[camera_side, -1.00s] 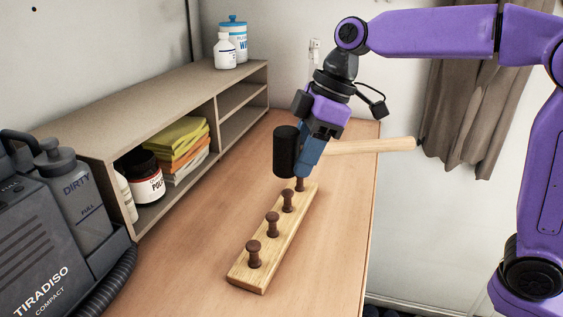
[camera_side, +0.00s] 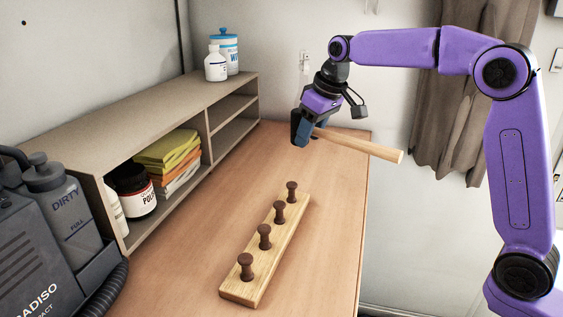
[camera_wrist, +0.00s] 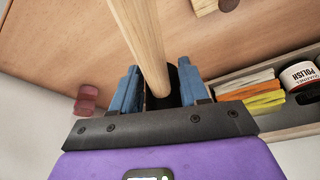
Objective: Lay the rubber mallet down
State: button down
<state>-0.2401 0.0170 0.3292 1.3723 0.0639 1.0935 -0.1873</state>
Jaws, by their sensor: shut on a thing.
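The rubber mallet has a black head (camera_side: 295,122) and a pale wooden handle (camera_side: 365,146). My gripper (camera_side: 302,138) is shut on the handle close to the head, near the far end of the wooden table (camera_side: 325,235). The handle points right, past the table's right edge in the side view. The mallet looks held above the table, but the gap is hard to judge. In the wrist view, the handle (camera_wrist: 146,40) runs between the blue fingers of my gripper (camera_wrist: 158,88), and the head is partly hidden behind it.
A wooden peg rack (camera_side: 268,262) with several brown pegs lies in front of the gripper. A shelf unit (camera_side: 165,95) lines the left, with bottles on top. A reddish-brown object (camera_wrist: 87,98) shows in the wrist view. Table right of the rack is clear.

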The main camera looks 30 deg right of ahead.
jog(key=w, duration=0.1)
jog(key=w+f, duration=0.1)
jog(key=w+a+f, duration=0.1)
jog(key=w, duration=0.1)
jog(key=shift+w, duration=0.1)
send_near(279, 171)
jog(key=shift+w+a+f, duration=0.3)
jog(key=shift+w+f, duration=0.15)
jog(key=shift+f, duration=0.15)
jog(key=shift+w+a+f, duration=0.15)
jog(key=shift+w+f, duration=0.35)
jog(key=shift+f, duration=1.55)
jog(key=shift+f, duration=0.2)
jog(key=c, duration=0.5)
grip_release()
jog(key=shift+c, duration=0.2)
jog(key=v, duration=1.2)
jog(key=shift+r, duration=0.2)
